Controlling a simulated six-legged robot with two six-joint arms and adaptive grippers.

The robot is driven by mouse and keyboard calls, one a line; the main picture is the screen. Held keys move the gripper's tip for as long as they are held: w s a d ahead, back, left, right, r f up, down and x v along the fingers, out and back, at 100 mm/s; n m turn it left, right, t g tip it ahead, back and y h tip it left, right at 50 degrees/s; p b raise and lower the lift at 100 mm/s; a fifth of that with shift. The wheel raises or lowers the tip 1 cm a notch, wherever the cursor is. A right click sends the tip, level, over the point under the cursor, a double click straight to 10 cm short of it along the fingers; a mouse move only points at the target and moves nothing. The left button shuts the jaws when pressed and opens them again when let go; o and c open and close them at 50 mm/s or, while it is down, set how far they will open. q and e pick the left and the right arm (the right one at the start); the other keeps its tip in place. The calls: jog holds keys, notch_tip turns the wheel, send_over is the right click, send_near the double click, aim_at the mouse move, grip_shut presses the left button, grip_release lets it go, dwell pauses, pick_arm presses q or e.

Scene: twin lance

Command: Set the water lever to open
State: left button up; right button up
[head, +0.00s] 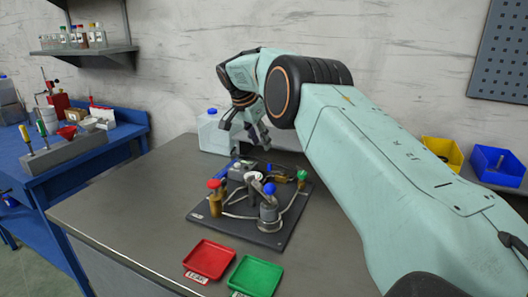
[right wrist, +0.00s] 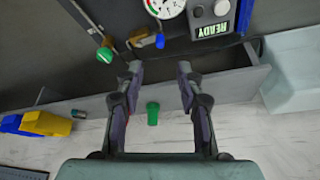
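The dark rig board (head: 205,222) lies on the grey table with valves, pipes and a gauge. A small blue lever handle (right wrist: 152,41) on a brass fitting (right wrist: 138,36) sits near the board's edge in the right wrist view; I cannot read a water label or tell its setting. A round blue knob (head: 269,188) tops a grey fitting in the head view. My right gripper (head: 247,130) hangs above the far side of the board. Its fingers are apart and empty in the right wrist view (right wrist: 160,70), short of the blue lever. My left gripper is not in view.
A red knob (head: 214,184) and a green knob (head: 302,174) stand on the board. A red tray (head: 210,259) and a green tray (head: 255,276) lie in front. A white jug (head: 214,135) stands behind. A READY display (right wrist: 211,30) shows near the gauge (right wrist: 166,7).

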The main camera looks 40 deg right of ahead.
jog(key=shift+v, duration=1.15)
